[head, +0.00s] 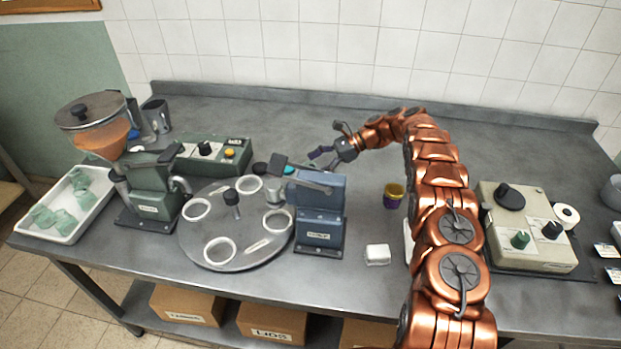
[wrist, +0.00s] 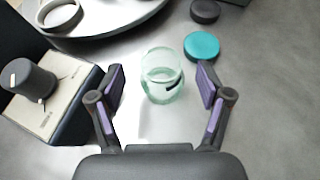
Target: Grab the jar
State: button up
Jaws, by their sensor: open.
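A pale green clear glass jar (wrist: 162,77) stands upright on the grey bench in the wrist view, open at the top. My gripper (wrist: 161,88) is open, with a purple-padded finger to either side of the jar in that view and a gap on each side. I cannot tell whether the fingertips are down at jar height. In the head view my gripper (head: 322,153) is beyond the blue-grey machine (head: 320,210), and I cannot make out the jar clearly there.
A teal lid (wrist: 202,47) and a black lid (wrist: 205,11) lie close beyond the jar. The round turntable (head: 235,258) is left of the blue-grey machine. A purple and yellow jar (head: 393,195) stands to the right.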

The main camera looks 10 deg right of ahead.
jog(key=shift+x, duration=0.8)
jog(key=shift+c, duration=0.4)
jog(key=c, duration=1.2)
